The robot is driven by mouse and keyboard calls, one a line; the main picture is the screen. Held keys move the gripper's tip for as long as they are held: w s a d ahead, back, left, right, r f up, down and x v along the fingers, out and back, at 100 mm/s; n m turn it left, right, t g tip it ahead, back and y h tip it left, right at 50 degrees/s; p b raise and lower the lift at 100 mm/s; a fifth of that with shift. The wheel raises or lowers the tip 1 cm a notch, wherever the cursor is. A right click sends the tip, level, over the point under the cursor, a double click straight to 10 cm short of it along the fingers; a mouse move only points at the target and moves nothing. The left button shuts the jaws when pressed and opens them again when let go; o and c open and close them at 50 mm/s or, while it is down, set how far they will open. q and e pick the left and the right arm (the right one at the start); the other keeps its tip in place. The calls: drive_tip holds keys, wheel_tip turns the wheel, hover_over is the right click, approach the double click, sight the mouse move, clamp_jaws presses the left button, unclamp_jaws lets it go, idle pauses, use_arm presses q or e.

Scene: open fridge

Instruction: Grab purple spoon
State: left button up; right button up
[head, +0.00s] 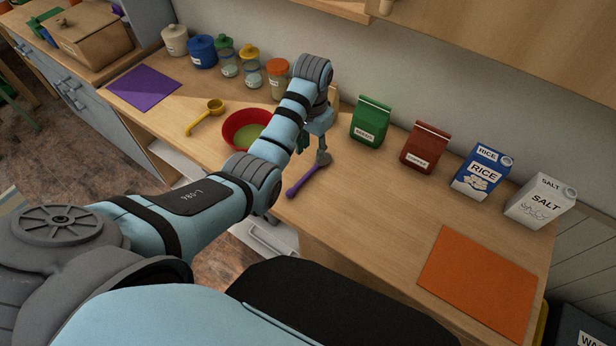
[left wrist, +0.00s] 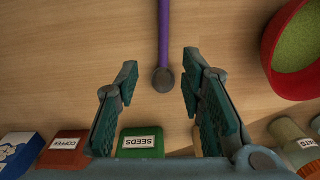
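A purple spoon (head: 303,181) with a grey round end lies on the wooden counter, its handle slanting toward the front edge. In the left wrist view the purple handle (left wrist: 164,32) runs up from the grey end, which shows between my fingers. My left gripper (head: 313,147) points down by the spoon's grey end; it also shows in the left wrist view (left wrist: 160,68). Its two green-padded fingers are apart, with visible gaps on both sides of the spoon. The arm's wrist partly hides the gripper in the head view. My right gripper is in neither view.
A red bowl (head: 243,122) with green contents stands left of the spoon, close to my left arm. A yellow scoop (head: 205,117) lies farther left. Green (head: 370,122) and red-brown (head: 424,149) bags stand behind to the right. The counter between the spoon and the orange mat (head: 478,279) is clear.

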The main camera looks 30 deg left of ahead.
sight(308, 174)
use_arm(q)
drive_tip(key=f, duration=0.3)
drive_tip(key=f+b, duration=0.1)
drive_tip(key=f, duration=0.6)
drive_tip(key=shift+s+a, duration=0.3)
drive_tip(key=shift+s, duration=0.05)
drive_tip(key=shift+r, duration=0.1)
clamp_jaws()
